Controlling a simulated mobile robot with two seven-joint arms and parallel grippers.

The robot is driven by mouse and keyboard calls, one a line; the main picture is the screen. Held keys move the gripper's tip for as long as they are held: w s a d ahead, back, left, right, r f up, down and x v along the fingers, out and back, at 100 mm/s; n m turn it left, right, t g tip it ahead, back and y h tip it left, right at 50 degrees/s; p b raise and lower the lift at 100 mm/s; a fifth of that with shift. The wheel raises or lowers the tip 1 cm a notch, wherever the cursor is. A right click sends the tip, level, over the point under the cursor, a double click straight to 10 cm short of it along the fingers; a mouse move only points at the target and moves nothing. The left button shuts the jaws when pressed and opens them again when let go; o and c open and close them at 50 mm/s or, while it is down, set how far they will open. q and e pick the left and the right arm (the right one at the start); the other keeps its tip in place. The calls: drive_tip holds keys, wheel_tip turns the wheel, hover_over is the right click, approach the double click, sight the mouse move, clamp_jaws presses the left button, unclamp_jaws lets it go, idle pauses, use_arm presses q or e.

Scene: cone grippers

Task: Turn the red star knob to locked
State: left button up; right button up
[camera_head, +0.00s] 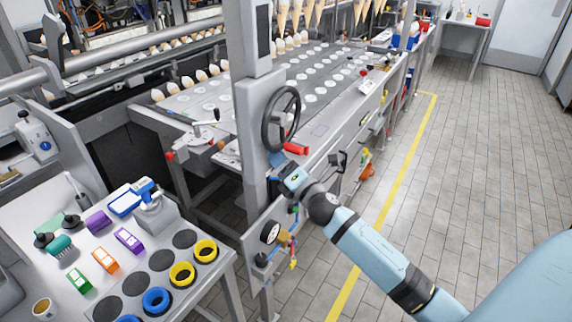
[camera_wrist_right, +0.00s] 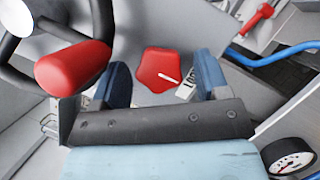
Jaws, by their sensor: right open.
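The red star knob (camera_wrist_right: 159,70) shows in the right wrist view, on a grey panel, with a white pointer line slanting toward its right side. A small label plate (camera_wrist_right: 187,90) lies to its lower right, its text too small to read. My right gripper (camera_wrist_right: 166,78) is open, its blue fingers on either side of the knob in the picture. I cannot tell whether they touch it. In the head view my right gripper (camera_head: 281,168) is at the grey post below the handwheel, and the knob is hidden there. My left gripper is not in view.
A black handwheel (camera_head: 281,118) with a red handle (camera_head: 296,148) sits just above my right gripper. A pressure gauge (camera_head: 270,232) and hoses are below. A table (camera_head: 222,262) with coloured rings stands left. The tiled floor on the right is clear.

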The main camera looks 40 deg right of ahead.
drive_tip(key=a+b+v, duration=0.1)
drive_tip(key=b+v, duration=0.2)
drive_tip(key=v, duration=1)
drive_tip(key=shift+s+d, duration=0.4)
drive_tip(key=shift+d, duration=0.05)
